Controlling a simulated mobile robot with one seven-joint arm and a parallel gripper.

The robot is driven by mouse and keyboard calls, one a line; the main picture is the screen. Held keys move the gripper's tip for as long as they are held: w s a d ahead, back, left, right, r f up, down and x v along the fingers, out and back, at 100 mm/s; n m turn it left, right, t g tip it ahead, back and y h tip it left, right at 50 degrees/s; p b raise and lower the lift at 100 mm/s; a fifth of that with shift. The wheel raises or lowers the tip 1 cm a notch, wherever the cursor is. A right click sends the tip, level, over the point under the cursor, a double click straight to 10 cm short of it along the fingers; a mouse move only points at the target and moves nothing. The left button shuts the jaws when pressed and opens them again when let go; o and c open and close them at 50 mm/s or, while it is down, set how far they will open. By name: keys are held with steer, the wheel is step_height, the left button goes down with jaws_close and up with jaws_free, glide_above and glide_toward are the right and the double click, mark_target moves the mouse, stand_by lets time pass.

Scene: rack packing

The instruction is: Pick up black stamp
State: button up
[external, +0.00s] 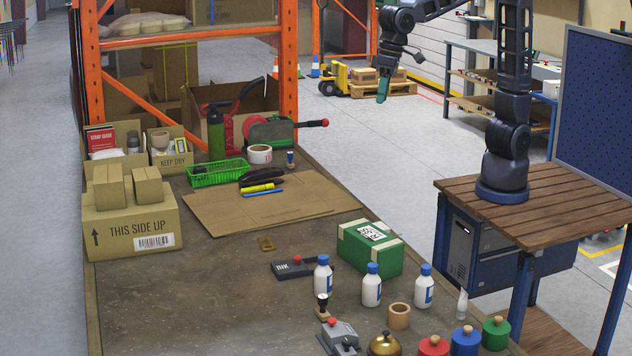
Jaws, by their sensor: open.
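A small stamp with a black handle and a wooden base (322,306) stands upright on the brown worktable (200,310), near its front. It is just in front of a white bottle with a blue cap (322,277) and behind a grey device with a red knob (340,333). My gripper (382,90) hangs in the air at the upper right, pointing down, beyond the table's right edge and far from the stamp. It is open, and no object shows in it.
A black ink pad (300,268), a green box (370,250), two more white bottles and a brass bell (384,344) are near the stamp. A blue-handled stamp (290,158) stands farther back. The table's front left is clear.

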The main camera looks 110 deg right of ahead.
steer(key=w+a+f+m, duration=0.1)
steer(key=w+a+f, duration=0.25)
steer(key=w, duration=0.25)
steer(key=w+a+f+m, duration=0.2)
steer(key=w+a, duration=0.2)
steer(key=w, duration=0.2)
steer(key=m+g+h, duration=0.2)
steer(key=m, duration=0.4)
glide_above(323, 296)
steer(key=f, duration=2.7)
steer(key=shift+s+a+f, duration=0.2)
steer(key=shift+a+f, duration=0.1)
steer(key=shift+f, duration=0.6)
steer(key=f, duration=0.6)
steer(key=d+f, duration=0.1)
steer(key=f, duration=0.3)
steer(key=shift+w, duration=0.25)
steer(key=c, duration=1.1)
